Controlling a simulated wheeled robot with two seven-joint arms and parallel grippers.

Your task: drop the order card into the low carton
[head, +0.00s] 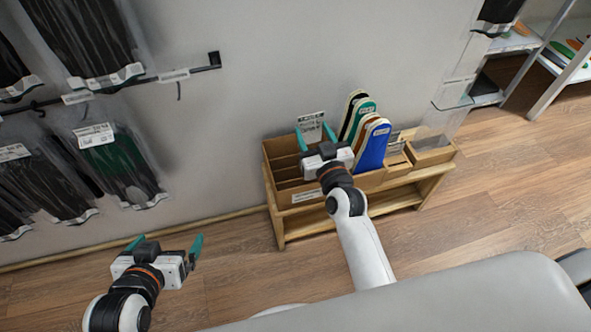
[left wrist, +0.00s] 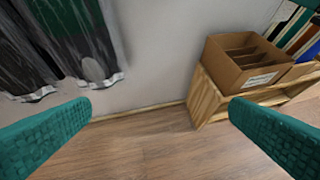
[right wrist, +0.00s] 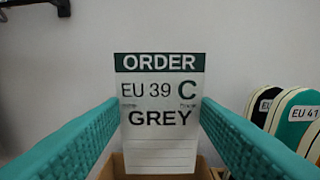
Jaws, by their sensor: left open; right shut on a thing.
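The white order card (head: 312,122) has a dark green header and reads "ORDER EU 39 C GREY" in the right wrist view (right wrist: 160,90). My right gripper (head: 315,134) is shut on the card's side edges and holds it upright. A low cardboard carton with dividers (head: 284,185) sits on a wooden stand; the card and right gripper are above it. Its rim shows below the card in the right wrist view (right wrist: 112,168), and its open top shows in the left wrist view (left wrist: 226,66). My left gripper (head: 166,244) is open and empty, left of the stand.
Several coloured insoles (head: 374,147) stand upright just right of the right gripper. A smaller box (head: 432,156) is at the stand's right end. The wooden stand (head: 400,195) is against the wall. Bagged dark items (head: 120,165) hang at left. The floor (head: 235,270) in front is clear.

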